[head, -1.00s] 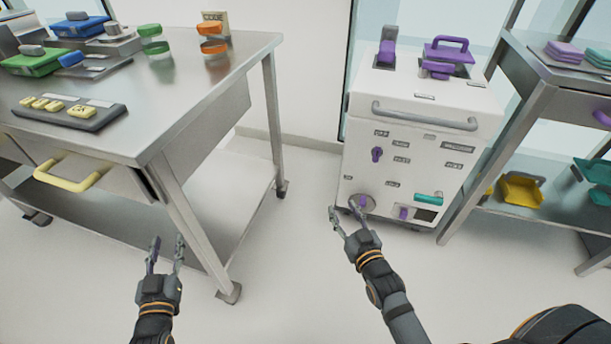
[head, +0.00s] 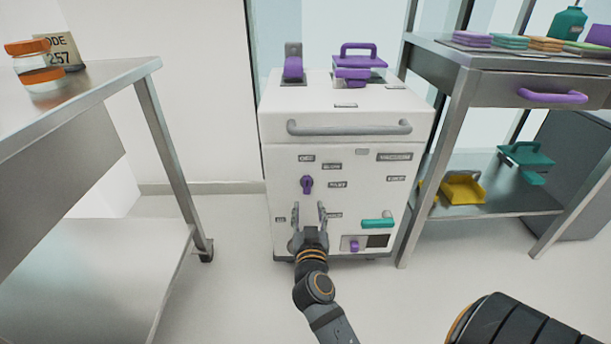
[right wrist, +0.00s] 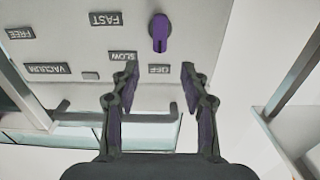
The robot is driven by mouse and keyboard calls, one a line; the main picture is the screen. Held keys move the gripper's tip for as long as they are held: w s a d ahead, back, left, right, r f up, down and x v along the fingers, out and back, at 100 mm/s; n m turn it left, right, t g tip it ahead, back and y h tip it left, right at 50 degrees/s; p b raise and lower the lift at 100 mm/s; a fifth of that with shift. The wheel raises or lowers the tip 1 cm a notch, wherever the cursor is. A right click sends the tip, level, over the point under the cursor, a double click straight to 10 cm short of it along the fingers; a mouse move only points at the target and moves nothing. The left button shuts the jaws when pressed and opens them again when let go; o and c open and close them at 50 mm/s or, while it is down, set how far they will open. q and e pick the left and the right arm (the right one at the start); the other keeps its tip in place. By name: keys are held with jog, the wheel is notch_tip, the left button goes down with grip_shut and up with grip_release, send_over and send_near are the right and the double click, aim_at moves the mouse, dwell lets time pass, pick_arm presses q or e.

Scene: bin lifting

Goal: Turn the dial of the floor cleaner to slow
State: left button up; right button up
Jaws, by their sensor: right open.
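The floor cleaner (head: 345,115) is a white boxy cabinet in the middle of the head view. Its purple dial (head: 307,185) sits on the upper left of the front panel, near small labels. In the upside-down right wrist view, the dial (right wrist: 159,33) points along the vertical, in line with the OFF label (right wrist: 160,69). The SLOW label (right wrist: 122,57) and FAST label (right wrist: 105,19) are to one side. My right gripper (head: 309,208) is open and empty, just below the dial in the head view; its fingertips (right wrist: 160,72) appear apart from the dial. My left gripper is out of view.
A grey bar handle (head: 348,128) crosses the cleaner above the dial. A teal handle (head: 377,224) and a purple knob (head: 354,246) are lower on the panel. A steel table (head: 90,85) stands left, a shelf unit (head: 480,70) right.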

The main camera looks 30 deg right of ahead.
aim_at(307, 184)
jog(key=b+x, duration=0.1)
jog(key=x, duration=0.9)
jog(key=shift+w+d+r, duration=0.1)
jog(key=shift+w+d, duration=0.15)
grip_shut()
